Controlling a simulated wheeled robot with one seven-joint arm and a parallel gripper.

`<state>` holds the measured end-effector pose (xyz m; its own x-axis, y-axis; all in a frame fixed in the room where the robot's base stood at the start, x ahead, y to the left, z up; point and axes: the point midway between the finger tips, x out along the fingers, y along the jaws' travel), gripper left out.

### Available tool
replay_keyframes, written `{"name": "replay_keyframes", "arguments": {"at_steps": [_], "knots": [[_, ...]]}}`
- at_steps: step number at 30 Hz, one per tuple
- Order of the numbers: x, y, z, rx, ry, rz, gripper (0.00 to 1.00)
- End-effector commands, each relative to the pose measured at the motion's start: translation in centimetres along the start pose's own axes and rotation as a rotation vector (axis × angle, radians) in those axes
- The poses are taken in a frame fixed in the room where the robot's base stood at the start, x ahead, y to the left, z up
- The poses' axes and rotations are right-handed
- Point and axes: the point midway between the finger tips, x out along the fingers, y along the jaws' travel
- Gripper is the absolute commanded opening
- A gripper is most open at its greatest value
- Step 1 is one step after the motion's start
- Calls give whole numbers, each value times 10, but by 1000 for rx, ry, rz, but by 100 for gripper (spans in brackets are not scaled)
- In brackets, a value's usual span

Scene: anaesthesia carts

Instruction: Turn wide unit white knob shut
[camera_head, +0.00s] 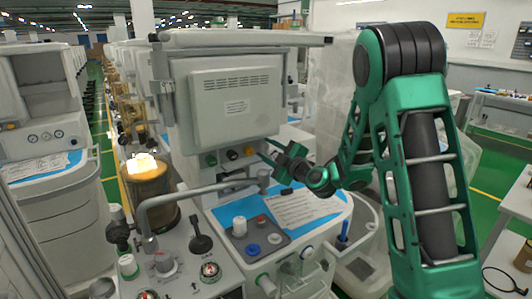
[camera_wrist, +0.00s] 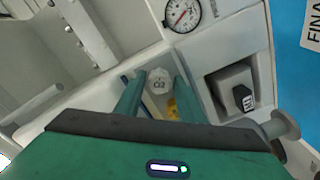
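The wide unit (camera_head: 235,85) is the grey cart with a broad panel in the middle of the head view. In the wrist view, a white knob (camera_wrist: 158,80) marked O2 sits in a recess on its front. My gripper (camera_wrist: 160,78) is open, with one green finger on each side of the knob. I cannot tell whether either finger touches it. In the head view my gripper (camera_head: 273,153) is at the unit's front, below the panel and right of a row of small knobs. The white O2 knob cannot be made out there.
A yellow part (camera_wrist: 173,108) shows below the knob. A dark switch-like block (camera_wrist: 243,98) is at its right and a round gauge (camera_wrist: 182,14) above. A grey pipe arm (camera_head: 200,190) and a worktop with a blue sheet (camera_head: 320,207) lie below my gripper.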

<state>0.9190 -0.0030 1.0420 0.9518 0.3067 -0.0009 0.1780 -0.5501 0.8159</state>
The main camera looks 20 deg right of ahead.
Motion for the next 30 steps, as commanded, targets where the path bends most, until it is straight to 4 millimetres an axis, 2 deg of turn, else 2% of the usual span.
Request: {"name": "replay_keyframes", "arguments": {"at_steps": [5, 9, 20, 30], "knots": [[0, 0, 0, 0, 0, 0, 36], [0, 0, 0, 0, 0, 0, 5], [0, 0, 0, 39, 0, -1, 5], [0, -1, 0, 261, -1, -1, 5]]}}
